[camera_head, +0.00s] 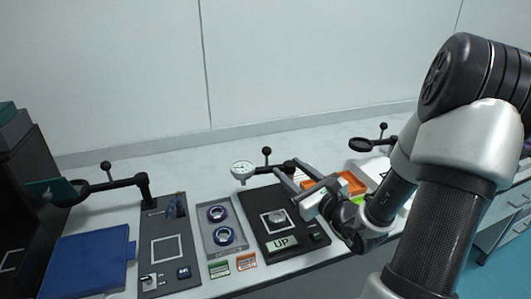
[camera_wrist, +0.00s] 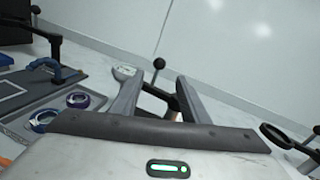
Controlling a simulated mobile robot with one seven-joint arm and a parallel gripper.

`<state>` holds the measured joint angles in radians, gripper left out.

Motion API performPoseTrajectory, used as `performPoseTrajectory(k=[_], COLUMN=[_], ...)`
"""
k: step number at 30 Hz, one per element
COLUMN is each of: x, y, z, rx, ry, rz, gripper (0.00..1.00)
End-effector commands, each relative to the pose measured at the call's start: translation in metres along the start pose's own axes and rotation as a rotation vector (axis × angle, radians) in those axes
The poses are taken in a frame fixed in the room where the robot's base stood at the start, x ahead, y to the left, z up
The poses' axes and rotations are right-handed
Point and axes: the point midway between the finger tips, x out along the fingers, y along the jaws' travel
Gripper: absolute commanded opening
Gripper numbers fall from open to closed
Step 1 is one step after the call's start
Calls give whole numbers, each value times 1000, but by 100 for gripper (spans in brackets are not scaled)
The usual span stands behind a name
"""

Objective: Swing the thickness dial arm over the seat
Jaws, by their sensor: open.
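The thickness dial arm carries a round white dial (camera_head: 243,171) at its left end and a black ball-topped knob (camera_head: 267,152) standing up from the arm. The round seat (camera_head: 277,217) is on a black station plate with an "UP" display (camera_head: 282,243). In the head view the dial is behind and left of the seat. My gripper (camera_head: 288,178) is open, its fingers reaching toward the arm near the knob. In the wrist view the knob (camera_wrist: 159,63) stands beyond and between the two fingers (camera_wrist: 155,92), with the white dial (camera_wrist: 124,72) to the left. I cannot tell whether the fingers touch the arm.
Left of the station is a grey tray (camera_head: 209,240) with two ringed parts. Further left are a plate with a white square (camera_head: 167,249), another swing arm (camera_head: 107,186) and a blue box (camera_head: 88,260). Orange trays (camera_head: 350,182) and another arm (camera_head: 361,144) stand right.

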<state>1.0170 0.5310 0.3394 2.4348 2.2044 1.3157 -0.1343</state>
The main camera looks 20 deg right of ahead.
Motion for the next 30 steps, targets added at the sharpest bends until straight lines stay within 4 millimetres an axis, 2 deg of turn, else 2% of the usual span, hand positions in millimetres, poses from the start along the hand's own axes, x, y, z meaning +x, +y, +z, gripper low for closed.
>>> performPoseTrajectory(k=[1,9,15,21,30], x=[12,71,105,121,124], y=[2,2,1,1,1], z=[0,0,0,0,0], rx=[1,0,0,1,1], ry=[-3,-3,-2,-1,0], rz=[3,4,2,2,1], gripper=[41,41,41,41,41])
